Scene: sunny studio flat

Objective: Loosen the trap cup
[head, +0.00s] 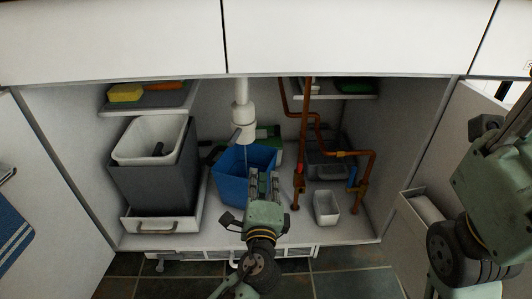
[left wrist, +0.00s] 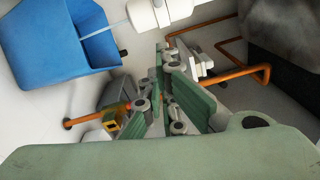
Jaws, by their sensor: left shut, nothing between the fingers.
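The white trap cup (head: 243,131) is the lower end of the white drain pipe under the sink. A thin pale line, like a trickle, runs from it down to the blue bucket (head: 230,178). In the left wrist view the white cup (left wrist: 148,14) is at the top, above the fingers. My left gripper (head: 264,178) is shut and empty, in front of the bucket, below the cup and apart from it. Its closed fingers (left wrist: 166,62) also show in the left wrist view. My right arm is at the right edge; its finger state is unclear.
Copper pipes (head: 306,125) with valves stand right of the bucket. A small white bin (head: 326,208) is on the cabinet floor. A grey waste bin (head: 150,185) stands at left. Shelves (head: 150,105) hang on both sides. Open doors flank the cabinet.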

